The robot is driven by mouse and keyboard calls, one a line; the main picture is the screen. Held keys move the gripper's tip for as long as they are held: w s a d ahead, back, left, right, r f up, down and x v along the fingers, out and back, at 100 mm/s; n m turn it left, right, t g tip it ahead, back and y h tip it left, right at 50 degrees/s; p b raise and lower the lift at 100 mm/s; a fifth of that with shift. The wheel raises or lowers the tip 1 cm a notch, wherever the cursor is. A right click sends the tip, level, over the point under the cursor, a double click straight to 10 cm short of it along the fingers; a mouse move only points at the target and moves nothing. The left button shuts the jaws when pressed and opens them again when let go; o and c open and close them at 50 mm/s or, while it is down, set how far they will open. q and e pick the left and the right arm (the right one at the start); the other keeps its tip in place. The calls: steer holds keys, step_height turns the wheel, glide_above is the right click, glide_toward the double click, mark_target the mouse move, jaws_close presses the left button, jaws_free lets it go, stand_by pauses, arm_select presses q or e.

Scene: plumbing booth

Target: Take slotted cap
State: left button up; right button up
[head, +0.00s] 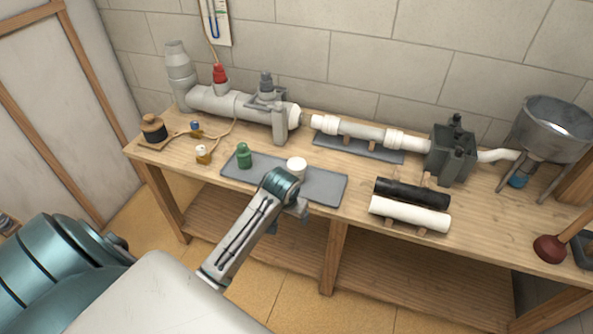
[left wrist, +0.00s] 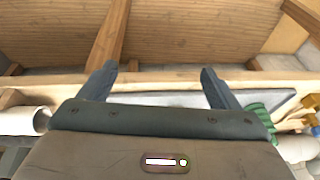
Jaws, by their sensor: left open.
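A green cap (head: 243,155) and a white cap (head: 296,167) stand apart on a grey mat (head: 325,187) near the bench's front edge. I cannot tell from the pictures which one is slotted. My left gripper (head: 301,210) is at the front edge of the mat, in front of the white cap. In the left wrist view its two fingers (left wrist: 158,82) are spread with nothing between them. The green cap shows there at the right (left wrist: 260,108), beyond the gripper body. The white cap is not clearly seen in that view. My right gripper is not in view.
A grey pipe (head: 215,101) with a red plug (head: 219,74) runs along the back. Black and white tubes (head: 410,214) lie right of the mat. A twine spool (head: 153,128) and small jar (head: 203,154) stand left. A metal funnel (head: 552,130) stands far right.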

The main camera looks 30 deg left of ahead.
mark_target(296, 162)
arm_select(q)
steer(key=w+a+r+n, duration=0.1)
steer(key=w+a+r, duration=0.1)
steer(key=w, duration=0.3)
steer(key=w+a+r+n, duration=0.1)
steer(key=w+a+r, duration=0.2)
steer(key=w, duration=0.2)
steer(key=w+a+r+n, duration=0.1)
steer(key=w+a+r, duration=0.1)
steer(key=w, duration=0.4)
steer(key=shift+w+a+r, duration=0.1)
steer(key=shift+a+r, duration=0.15)
steer(key=shift+r, duration=0.45)
steer(key=p+x, duration=0.1)
steer(key=x, duration=0.4)
steer(key=shift+f, duration=0.1)
steer(key=f, duration=0.1)
steer(key=f+p, duration=0.1)
steer(key=f, duration=0.1)
steer(key=shift+a+f+p, duration=0.35)
steer(key=shift+f+p, duration=0.05)
steer(key=shift+x, duration=0.8)
steer(key=c, duration=1.1)
steer(key=shift+r, duration=0.1)
